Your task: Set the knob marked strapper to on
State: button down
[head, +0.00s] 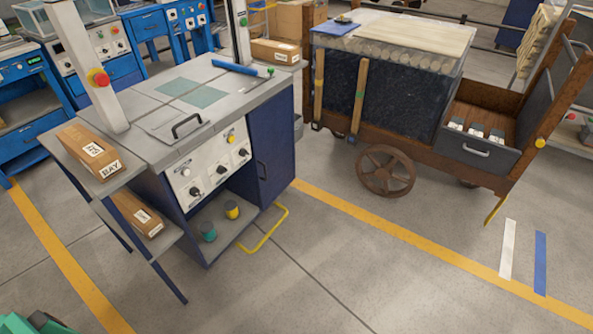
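A white control panel (210,168) is on the front of a grey-topped workbench (150,146) left of centre in the head view. It carries a row of three dark knobs: a left knob (194,191), a middle knob (221,169) and a right knob (243,152). Small labels are by the knobs, but they are too small to read. I cannot tell which knob is marked strapper or how it is set. A yellow button (231,137) is at the panel's upper right.
A shelf with brown boxes (91,150) juts out on the bench's left. A yellow floor-level bar (265,230) sticks out at its front right. A wheeled wooden cart (420,150) stands right. The floor in front is clear.

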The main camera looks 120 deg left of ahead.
aim_at(194, 191)
jog(key=u, duration=4.15)
jog(key=i, duration=1)
jog(key=z, duration=0.35)
jog(key=k, duration=0.45)
jog(key=u, duration=0.05)
